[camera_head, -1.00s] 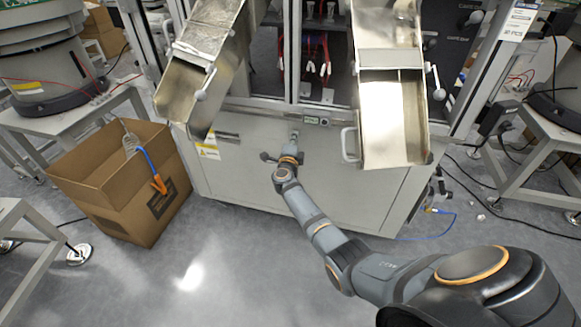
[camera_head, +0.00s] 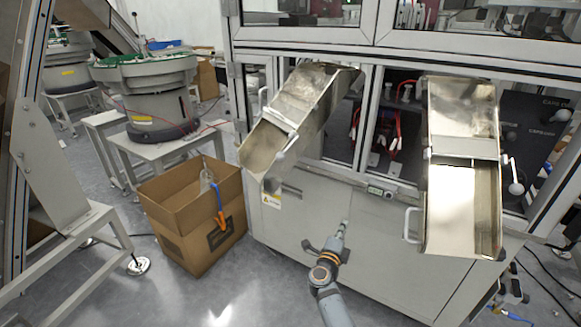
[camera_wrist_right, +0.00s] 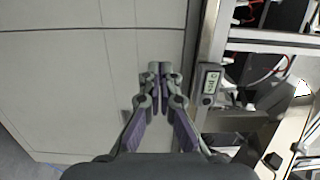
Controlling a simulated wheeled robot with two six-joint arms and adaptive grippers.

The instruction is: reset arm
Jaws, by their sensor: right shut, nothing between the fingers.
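My right arm comes up from the bottom of the head view. Its gripper (camera_head: 343,229) is in front of the machine's pale lower panel, below and between the two metal chutes. In the right wrist view the two fingers (camera_wrist_right: 160,70) are together, with nothing between them. The pale cabinet panel (camera_wrist_right: 80,90) lies behind them, and a small display (camera_wrist_right: 209,82) is just to their right. My left gripper is not in view.
A left chute (camera_head: 265,148) and a right chute (camera_head: 462,205) jut from the machine. A cardboard box (camera_head: 165,207) with a blue and orange item stands on the floor at left. A feeder bowl (camera_head: 150,95) stands behind it. Floor in front is open.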

